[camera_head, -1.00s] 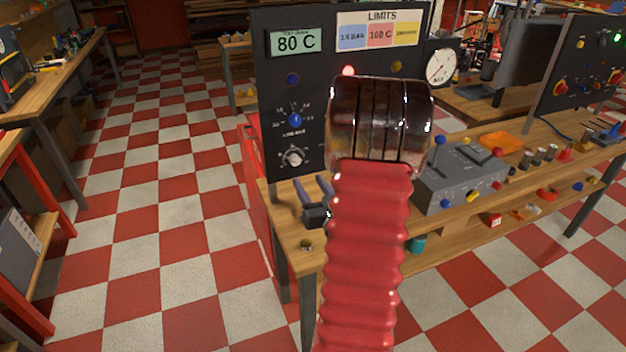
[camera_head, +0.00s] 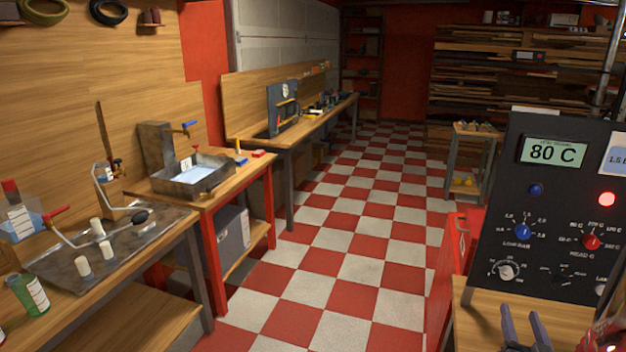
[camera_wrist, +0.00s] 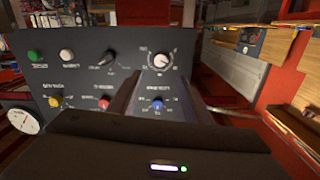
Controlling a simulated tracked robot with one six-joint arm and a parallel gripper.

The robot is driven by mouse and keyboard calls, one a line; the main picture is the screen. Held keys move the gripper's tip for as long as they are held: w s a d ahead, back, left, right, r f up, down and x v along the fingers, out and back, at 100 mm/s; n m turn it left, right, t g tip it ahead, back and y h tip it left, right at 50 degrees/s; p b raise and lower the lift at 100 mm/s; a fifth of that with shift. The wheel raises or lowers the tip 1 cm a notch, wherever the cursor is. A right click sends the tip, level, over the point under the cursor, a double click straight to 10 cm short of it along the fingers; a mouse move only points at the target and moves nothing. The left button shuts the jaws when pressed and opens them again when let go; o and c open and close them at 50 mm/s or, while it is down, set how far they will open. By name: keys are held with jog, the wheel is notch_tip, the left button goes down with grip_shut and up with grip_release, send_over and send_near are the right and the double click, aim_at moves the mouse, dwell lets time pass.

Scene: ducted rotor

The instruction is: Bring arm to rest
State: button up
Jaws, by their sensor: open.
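My gripper (camera_wrist: 157,100) shows in the wrist view as a dark body along the bottom with two dark fingers rising from it. The fingers stand apart with nothing between them. Behind them is a black control panel (camera_wrist: 85,75) with knobs and coloured buttons; I cannot tell how far it is from the fingertips.
A workbench (camera_head: 205,235) with a metal basin (camera_head: 195,177) is at left. The checkered floor (camera_head: 345,235) between is clear.

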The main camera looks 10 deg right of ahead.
jog(key=w+a+r+n+g+y, duration=0.2)
jog(key=w+a+r+g, duration=0.1)
jog(key=a, duration=0.6)
jog(key=w+a+r+n+g+y, duration=0.2)
jog(key=w+a+r, duration=0.2)
jog(key=a, duration=0.5)
jog(key=s+a+r+n+g+y, duration=0.1)
jog(key=s+a+g+y, duration=0.1)
jog(key=s+a, duration=0.6)
jog(key=s+a+r+n+g+y, duration=0.2)
jog(key=s+a, duration=0.7)
jog(key=a, duration=0.5)
jog(key=shift+s+a+r+g+y, duration=0.3)
jog(key=shift+a+g+y, duration=0.1)
jog(key=shift+g, duration=0.2)
jog(key=shift+c, duration=0.4)
jog(key=shift+c, duration=1.4)
jog(key=shift+d, duration=0.1)
